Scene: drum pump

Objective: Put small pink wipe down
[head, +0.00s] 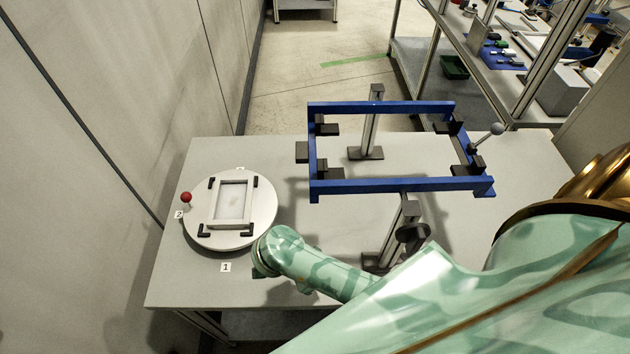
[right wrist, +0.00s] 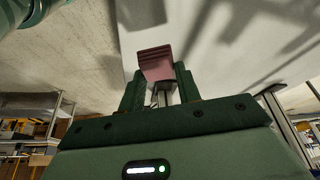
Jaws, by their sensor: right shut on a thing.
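The small pink wipe (right wrist: 156,62) shows in the right wrist view as a folded, layered block. My right gripper (right wrist: 158,76) is shut on it, with one dark green finger on each side. The grey table top (right wrist: 205,50) shows behind the wipe. In the head view my right forearm reaches over the front of the table, and only a dark bit of the right gripper (head: 259,272) shows under the wrist. The wipe is hidden there. I cannot tell whether the wipe touches the table. My left gripper is in neither view.
A round white turntable (head: 265,205) with a red knob (head: 186,197) and a white frame (head: 216,204) stands left on the grey table (head: 172,283). A blue frame (head: 380,107) on posts stands at centre right. Labels lie beside the turntable. The front left table area is clear.

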